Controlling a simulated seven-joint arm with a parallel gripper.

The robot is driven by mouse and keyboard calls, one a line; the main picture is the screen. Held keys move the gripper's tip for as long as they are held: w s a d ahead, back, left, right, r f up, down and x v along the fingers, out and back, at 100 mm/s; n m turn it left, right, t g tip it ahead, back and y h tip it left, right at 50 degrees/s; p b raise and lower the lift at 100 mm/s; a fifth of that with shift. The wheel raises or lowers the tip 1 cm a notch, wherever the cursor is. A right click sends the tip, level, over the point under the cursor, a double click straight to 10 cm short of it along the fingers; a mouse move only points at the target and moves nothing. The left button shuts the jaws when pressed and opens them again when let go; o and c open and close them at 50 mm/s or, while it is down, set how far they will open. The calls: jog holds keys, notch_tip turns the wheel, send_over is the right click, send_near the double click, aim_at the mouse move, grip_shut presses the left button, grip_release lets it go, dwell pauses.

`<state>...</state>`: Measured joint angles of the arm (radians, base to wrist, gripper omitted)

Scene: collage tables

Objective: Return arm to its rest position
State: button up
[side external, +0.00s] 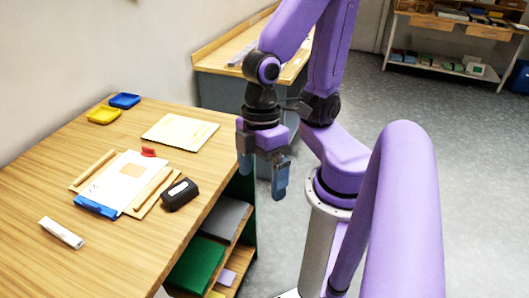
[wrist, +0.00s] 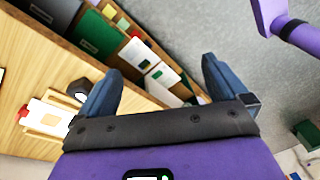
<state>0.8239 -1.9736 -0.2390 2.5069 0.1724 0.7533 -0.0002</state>
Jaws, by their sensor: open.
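My gripper (side external: 262,178) hangs in the air just off the right edge of the wooden table (side external: 40,184) in the side external view. Its two blue-grey fingers point down and stand apart, with nothing between them. In the wrist view the open fingers (wrist: 158,85) frame shelves beside the table and the grey floor. My arm is bent, with the gripper close in front of its column.
On the table lie a white sheet (side external: 121,176) on a board, a black block (side external: 180,194), a white block (side external: 62,232), a cream sheet (side external: 180,131), and yellow (side external: 103,116) and blue (side external: 124,100) trays. Shelves below hold a green item (side external: 196,264).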

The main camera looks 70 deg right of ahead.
jog(key=shift+n+t+h, duration=0.4)
jog(key=shift+h, duration=0.3)
jog(key=d, duration=0.3)
jog(key=w+d+r, duration=0.1)
jog(key=shift+d, duration=0.3)
